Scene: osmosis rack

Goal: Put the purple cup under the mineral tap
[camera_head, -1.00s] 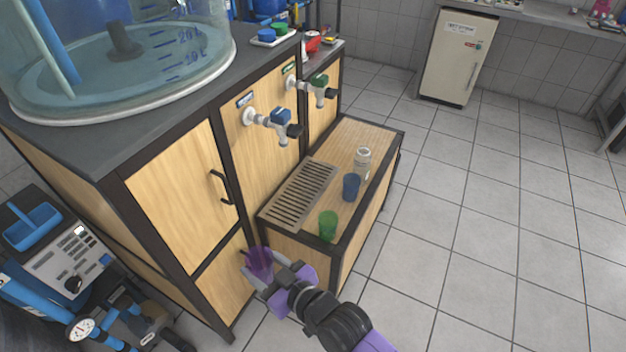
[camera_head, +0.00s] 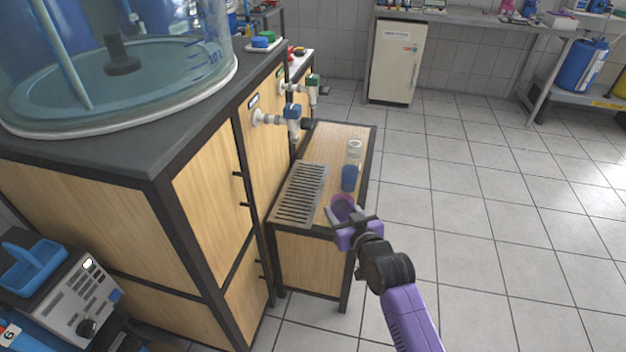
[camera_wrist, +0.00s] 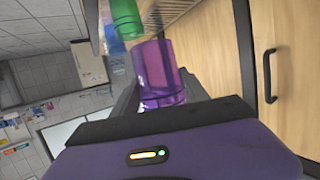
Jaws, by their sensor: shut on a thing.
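The purple cup (camera_head: 343,202) is held in my gripper (camera_head: 344,214), near the front end of the wooden bench in the head view. In the wrist view, the translucent purple cup (camera_wrist: 158,70) sits between the fingers. Two taps stick out of the cabinet above the bench: a blue-topped tap (camera_head: 290,112) nearer and a green-topped tap (camera_head: 312,85) farther back. Their labels are too small to read, so I cannot tell which is the mineral tap. The slatted drip grate (camera_head: 300,196) lies below the taps, left of my gripper.
A blue cup (camera_head: 349,178) and a clear jar (camera_head: 354,149) stand on the bench (camera_head: 341,137) behind my gripper. A green cup (camera_wrist: 126,18) shows beyond the purple one in the wrist view. Open tiled floor (camera_head: 470,190) lies right of the bench.

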